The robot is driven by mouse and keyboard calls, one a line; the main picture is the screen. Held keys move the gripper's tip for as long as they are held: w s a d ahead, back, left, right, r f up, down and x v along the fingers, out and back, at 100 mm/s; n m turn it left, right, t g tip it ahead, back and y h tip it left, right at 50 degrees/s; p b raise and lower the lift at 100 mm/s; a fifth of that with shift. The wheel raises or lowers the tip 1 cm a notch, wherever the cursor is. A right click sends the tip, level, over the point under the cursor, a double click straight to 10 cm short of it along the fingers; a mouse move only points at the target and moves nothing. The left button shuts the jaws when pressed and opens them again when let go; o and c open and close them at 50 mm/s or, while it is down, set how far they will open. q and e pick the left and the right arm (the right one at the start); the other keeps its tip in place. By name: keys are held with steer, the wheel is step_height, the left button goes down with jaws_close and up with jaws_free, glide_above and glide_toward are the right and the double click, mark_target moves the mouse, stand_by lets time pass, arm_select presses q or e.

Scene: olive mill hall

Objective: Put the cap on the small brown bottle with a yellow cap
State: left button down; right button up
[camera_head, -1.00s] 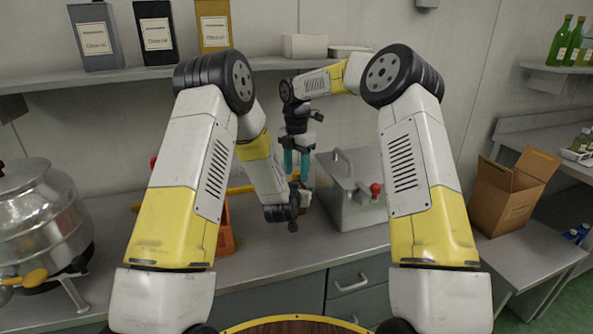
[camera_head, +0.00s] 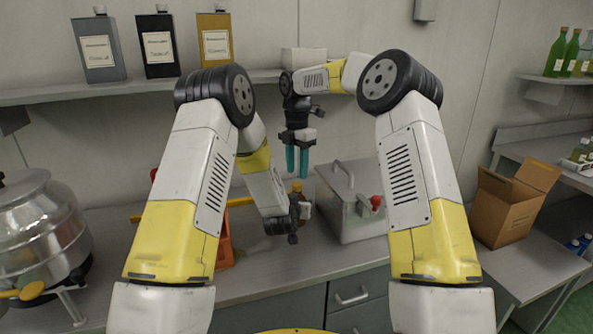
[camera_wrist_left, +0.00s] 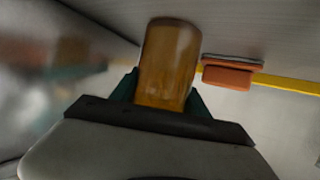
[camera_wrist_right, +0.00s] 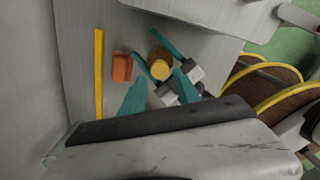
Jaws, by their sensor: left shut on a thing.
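The small brown bottle (camera_head: 297,197) stands upright above the counter, partly hidden by my left gripper (camera_head: 300,211). Its amber body (camera_wrist_left: 168,65) fills the space between the left fingers, which are shut on it. The yellow cap (camera_wrist_right: 160,68) shows as a round disc on top of the bottle in the right wrist view; whether it is fully tight I cannot tell. My right gripper (camera_head: 297,160) points down just above the cap. Its two teal fingers are apart with nothing between them.
A metal box with a lid handle and red knob (camera_head: 349,211) stands close on the right. An orange stand (camera_head: 225,243) is on the left, partly behind my arm. A steel vessel (camera_head: 40,220) stands far left. An open cardboard box (camera_head: 507,208) is at right.

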mark_target(297, 184)
steer(key=shift+r+m, duration=0.5)
steer(key=shift+r, duration=1.1)
steer(key=shift+f, duration=0.1)
steer(key=shift+f, duration=4)
jaws_close()
steer(key=shift+o, duration=1.3)
jaws_free()
